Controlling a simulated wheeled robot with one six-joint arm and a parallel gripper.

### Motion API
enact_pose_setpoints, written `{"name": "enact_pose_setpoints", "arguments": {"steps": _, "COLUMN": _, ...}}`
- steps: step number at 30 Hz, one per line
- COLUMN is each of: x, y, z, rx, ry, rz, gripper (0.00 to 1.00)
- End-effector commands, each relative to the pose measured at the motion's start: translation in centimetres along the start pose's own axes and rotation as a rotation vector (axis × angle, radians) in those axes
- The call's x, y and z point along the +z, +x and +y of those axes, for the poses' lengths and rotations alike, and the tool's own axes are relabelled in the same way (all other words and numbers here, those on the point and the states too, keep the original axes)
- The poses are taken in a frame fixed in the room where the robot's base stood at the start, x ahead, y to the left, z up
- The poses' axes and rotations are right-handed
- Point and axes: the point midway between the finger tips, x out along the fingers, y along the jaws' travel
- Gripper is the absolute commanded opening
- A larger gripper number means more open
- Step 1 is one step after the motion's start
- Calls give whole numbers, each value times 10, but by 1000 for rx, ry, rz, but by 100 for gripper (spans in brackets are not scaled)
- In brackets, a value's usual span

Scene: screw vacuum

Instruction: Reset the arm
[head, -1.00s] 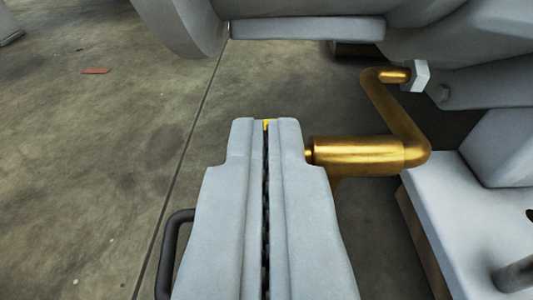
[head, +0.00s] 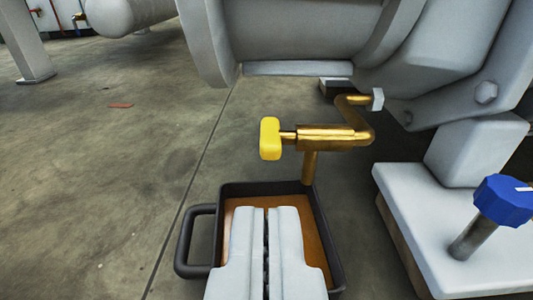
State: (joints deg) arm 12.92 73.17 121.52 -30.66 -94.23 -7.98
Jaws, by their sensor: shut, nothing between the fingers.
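My gripper (head: 266,212) is shut and empty, at the bottom middle of the head view. Its fingers lie side by side with only a thin dark line between them. Ahead of it and apart from it is a brass valve (head: 325,137) with a yellow handle (head: 270,139) on its left end. The valve's bent pipe runs up right to a grey hex fitting under the grey machine (head: 300,30). A short brass spout points down from the valve. In the picture, my gripper covers much of a dark tray (head: 196,245) with brown-orange contents.
A grey plinth (head: 410,200) stands at the right, with a blue hexagonal knob (head: 502,200) on a grey stem. The concrete floor at the left is open, with a small red piece (head: 121,105) on it. A grey post (head: 25,45) stands at the far left.

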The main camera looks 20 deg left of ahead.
Motion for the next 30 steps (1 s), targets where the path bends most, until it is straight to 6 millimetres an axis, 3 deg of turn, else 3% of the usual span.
{"name": "enact_pose_setpoints", "arguments": {"steps": 5, "x": -42, "y": 18, "z": 12, "rx": 8, "ry": -32, "rz": 0, "gripper": 0}}
{"name": "enact_pose_setpoints", "arguments": {"steps": 15, "x": -155, "y": 51, "z": 34, "rx": 40, "ry": -101, "rz": -13, "gripper": 0}}
{"name": "enact_pose_setpoints", "arguments": {"steps": 30, "x": -326, "y": 62, "z": 50, "rx": 108, "ry": -172, "rz": -23, "gripper": 0}}
